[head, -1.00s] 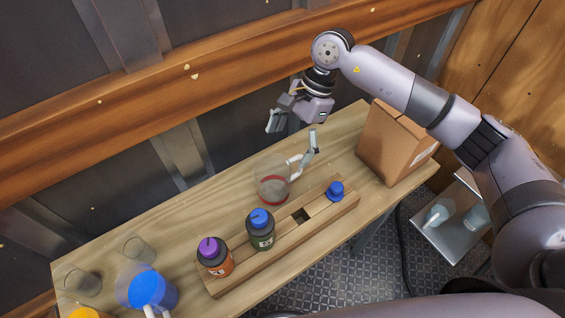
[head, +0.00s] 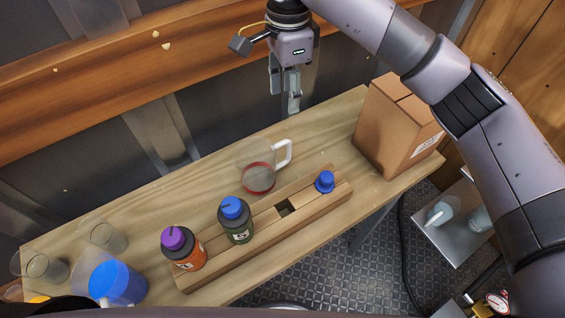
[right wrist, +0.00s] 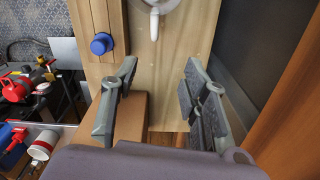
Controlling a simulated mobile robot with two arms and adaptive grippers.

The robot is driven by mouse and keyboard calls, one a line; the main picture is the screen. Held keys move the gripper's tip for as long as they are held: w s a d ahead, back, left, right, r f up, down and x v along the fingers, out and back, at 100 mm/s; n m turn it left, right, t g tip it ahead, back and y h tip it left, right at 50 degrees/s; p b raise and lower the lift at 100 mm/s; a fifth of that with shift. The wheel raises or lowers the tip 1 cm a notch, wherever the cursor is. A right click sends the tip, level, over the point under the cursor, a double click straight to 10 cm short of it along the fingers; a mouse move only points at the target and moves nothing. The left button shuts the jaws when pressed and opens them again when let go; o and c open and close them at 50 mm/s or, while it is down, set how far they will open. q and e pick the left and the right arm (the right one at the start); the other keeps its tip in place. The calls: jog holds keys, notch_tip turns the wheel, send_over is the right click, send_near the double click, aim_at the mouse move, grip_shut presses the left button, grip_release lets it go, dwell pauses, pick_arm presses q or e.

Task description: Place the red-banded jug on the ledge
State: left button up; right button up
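The red-banded jug (head: 258,180) is clear with a red band and a white handle. It stands upright on the wooden table, behind the bottle rack. Its white handle also shows at the top edge of the right wrist view (right wrist: 154,22). My right gripper (head: 284,88) is open and empty, above and behind the jug, apart from it. In the right wrist view its two fingers (right wrist: 160,72) are wide apart. A wooden beam (head: 110,80) runs along the wall behind the table and looks like the ledge. My left gripper is not in view.
A wooden rack (head: 283,208) holds an orange bottle (head: 186,252), a dark green bottle (head: 236,224) and a blue-capped item (head: 325,182). A cardboard box (head: 390,135) stands at the table's right end. A blue jug (head: 118,284) and clear vessels (head: 104,238) are at left.

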aim_at(288, 146)
jog(key=f, duration=0.2)
jog(key=f+p, duration=0.1)
jog(key=f, duration=0.1)
jog(key=f+p, duration=0.1)
jog(key=f, duration=0.1)
jog(key=shift+s+a+f, duration=0.25)
jog(key=shift+s+f, duration=0.05)
jog(key=shift+f, duration=0.05)
jog(key=shift+c, duration=0.4)
jog(key=f+p, duration=0.1)
jog(key=f, duration=0.2)
jog(key=f+p, duration=0.2)
jog(key=f, duration=0.1)
jog(key=d+f+p, duration=0.1)
jog(key=f, duration=0.2)
jog(key=shift+s, duration=0.2)
jog(key=shift+f, duration=0.4)
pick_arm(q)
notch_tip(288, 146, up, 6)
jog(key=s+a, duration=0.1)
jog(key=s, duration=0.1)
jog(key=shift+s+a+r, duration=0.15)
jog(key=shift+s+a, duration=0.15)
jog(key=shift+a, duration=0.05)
pick_arm(e)
grip_shut()
